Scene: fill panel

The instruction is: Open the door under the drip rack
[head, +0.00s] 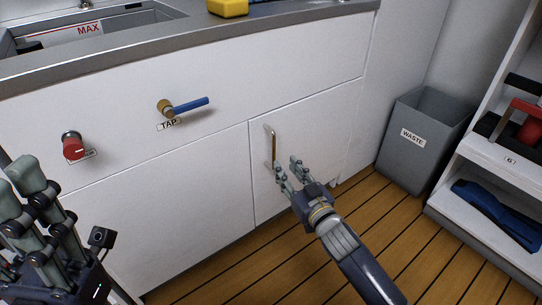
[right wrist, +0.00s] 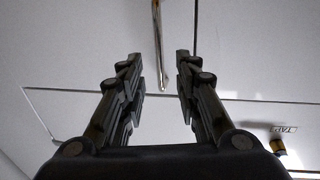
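The white cabinet door (head: 310,140) is in the middle of the head view and looks closed, flush with the panel around it. Its vertical metal handle (head: 272,146) is near the door's left edge. My right gripper (head: 288,168) is open just in front of the door, close to the lower end of the handle. In the right wrist view the handle (right wrist: 158,45) stands ahead, between and beyond the open fingertips (right wrist: 158,58); no contact shows. My left gripper (head: 30,180) is at the left edge, fingers up and apart, with nothing between them. The drip rack is not clearly seen.
A blue tap lever (head: 188,107) and a red knob (head: 72,146) stick out of the panel left of the door. A grey waste bin (head: 425,140) and a shelf unit (head: 480,228) stand at the right. The wooden floor (head: 365,220) before the door is clear.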

